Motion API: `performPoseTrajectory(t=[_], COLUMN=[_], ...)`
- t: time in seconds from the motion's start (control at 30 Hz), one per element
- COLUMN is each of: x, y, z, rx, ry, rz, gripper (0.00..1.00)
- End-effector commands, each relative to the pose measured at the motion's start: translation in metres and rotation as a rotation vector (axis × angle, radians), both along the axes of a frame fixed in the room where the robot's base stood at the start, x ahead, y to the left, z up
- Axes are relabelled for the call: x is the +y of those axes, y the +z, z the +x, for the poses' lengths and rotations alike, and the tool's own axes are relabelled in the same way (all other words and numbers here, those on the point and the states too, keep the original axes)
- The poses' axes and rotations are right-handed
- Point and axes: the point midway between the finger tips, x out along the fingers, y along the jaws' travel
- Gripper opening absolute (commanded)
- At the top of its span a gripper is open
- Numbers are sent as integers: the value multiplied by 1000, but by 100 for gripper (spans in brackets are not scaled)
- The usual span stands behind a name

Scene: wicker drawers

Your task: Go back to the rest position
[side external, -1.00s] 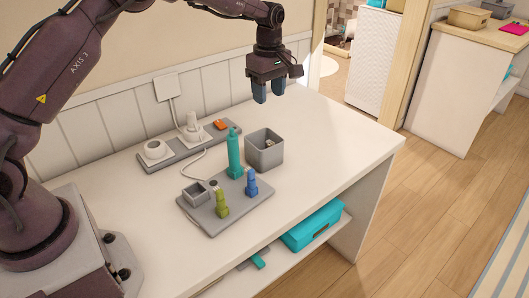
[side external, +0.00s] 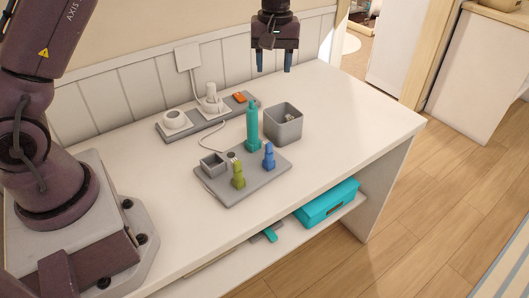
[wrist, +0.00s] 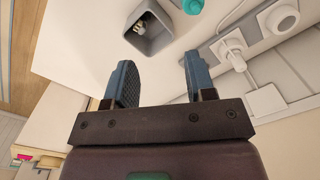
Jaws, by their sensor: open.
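My gripper (side external: 273,62) is open and empty. It hangs fingers down above the back of the white table (side external: 345,130), near the wall, clear of every object. In the wrist view its two blue fingers (wrist: 160,84) are spread apart with nothing between them.
A grey bin (side external: 283,126) with small items inside stands on the table; it also shows in the wrist view (wrist: 158,42). A grey board (side external: 262,178) carries a teal bottle-like piece (side external: 252,128), a blue piece (side external: 268,156) and a green piece (side external: 238,176). A power strip (side external: 190,122) lies by the wall.

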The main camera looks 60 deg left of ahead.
Motion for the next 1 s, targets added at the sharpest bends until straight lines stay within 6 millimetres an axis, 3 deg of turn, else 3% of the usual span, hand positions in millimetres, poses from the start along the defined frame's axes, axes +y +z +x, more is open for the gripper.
performPoseTrajectory(t=[0.17,0.4,0.7,0.83,1.0], x=[-13,-33,-51,-55,-57], y=[39,83,103,107,119], z=[-49,-133,-232,-259,-270], rx=[-54,-160,-312,-376,-454], ry=[-278,-650,-939,-961,-965], rz=[-5,29,135,178,221], gripper=[50,50,50,50,50])
